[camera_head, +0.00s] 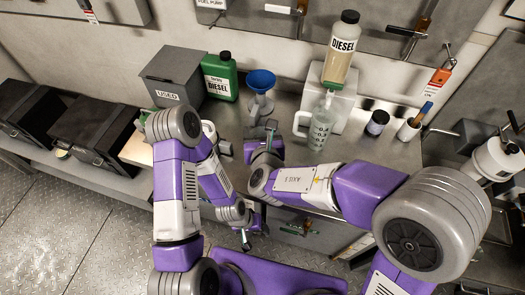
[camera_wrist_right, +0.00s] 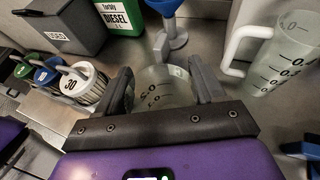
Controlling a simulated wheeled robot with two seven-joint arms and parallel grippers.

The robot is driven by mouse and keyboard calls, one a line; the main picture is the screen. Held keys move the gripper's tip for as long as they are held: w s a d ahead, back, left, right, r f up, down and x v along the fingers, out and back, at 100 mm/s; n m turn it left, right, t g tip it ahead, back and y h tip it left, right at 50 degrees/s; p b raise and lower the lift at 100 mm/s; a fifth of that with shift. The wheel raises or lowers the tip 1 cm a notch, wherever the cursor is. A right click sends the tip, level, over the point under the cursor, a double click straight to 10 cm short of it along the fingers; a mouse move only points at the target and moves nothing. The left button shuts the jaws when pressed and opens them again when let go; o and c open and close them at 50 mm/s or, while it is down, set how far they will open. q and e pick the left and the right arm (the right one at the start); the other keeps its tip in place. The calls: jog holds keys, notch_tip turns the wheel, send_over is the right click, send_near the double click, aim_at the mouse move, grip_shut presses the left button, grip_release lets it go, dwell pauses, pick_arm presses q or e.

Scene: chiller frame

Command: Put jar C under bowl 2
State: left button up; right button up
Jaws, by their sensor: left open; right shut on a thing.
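No label reading jar C or bowl 2 is legible. My right gripper (camera_head: 268,132) is shut on a clear measuring jar (camera_wrist_right: 165,88) with dark markings, seen between its fingers in the right wrist view. In the head view the jar is mostly hidden by my right gripper. A blue funnel-shaped bowl (camera_head: 261,80) sits on a pale stand just beyond the gripper. It also shows at the top of the right wrist view (camera_wrist_right: 165,5), with the jar in front of its base. My left gripper (camera_head: 245,238) is open and empty, low in front of the bench.
A clear handled jug (camera_head: 321,125) stands right of my right gripper, beside a pale block with a diesel bottle (camera_head: 341,50). A green can (camera_head: 220,76) and grey box (camera_head: 174,72) stand at left.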

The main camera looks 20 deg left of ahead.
notch_tip(320, 180, down, 6)
jog(key=shift+f+b, duration=0.1)
jog(key=shift+b, duration=0.9)
jog(key=o, duration=1.3)
